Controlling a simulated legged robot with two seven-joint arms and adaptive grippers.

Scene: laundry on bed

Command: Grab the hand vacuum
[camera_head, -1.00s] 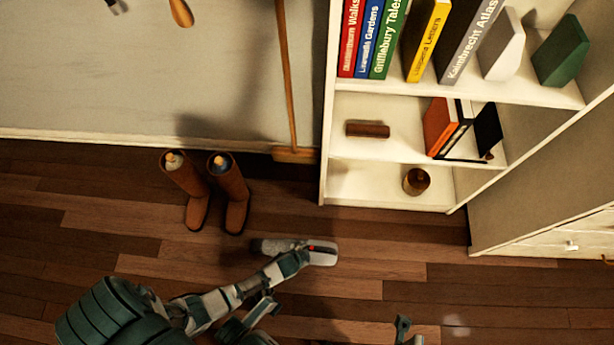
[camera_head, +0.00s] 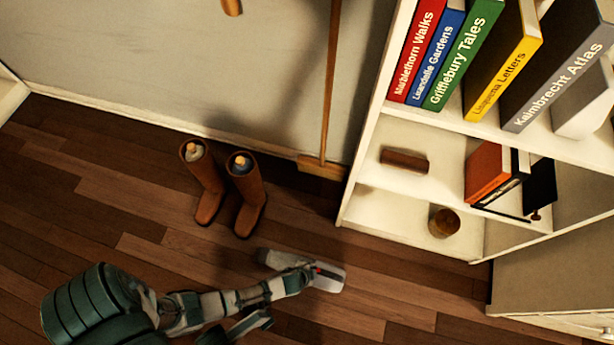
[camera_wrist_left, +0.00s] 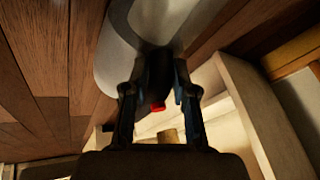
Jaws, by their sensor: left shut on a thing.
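The hand vacuum (camera_head: 329,279) is light grey and white with a darker nozzle and a small red part. In the head view it is over the wooden floor, in front of the boots and the shelf; I cannot tell whether it touches the floor. My left gripper (camera_head: 305,275) reaches it from the left and is shut on it. In the left wrist view the vacuum's pale body (camera_wrist_left: 120,60) lies beyond the fingers, and its dark handle with the red part is between the fingers of the gripper (camera_wrist_left: 158,95). My right gripper is not in view.
Brown boots (camera_head: 248,195) stand on the floor behind the vacuum. A broom (camera_head: 331,90) leans on the wall. A white shelf (camera_head: 385,210) with books stands at the right. The wooden floor (camera_head: 130,205) to the left is clear.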

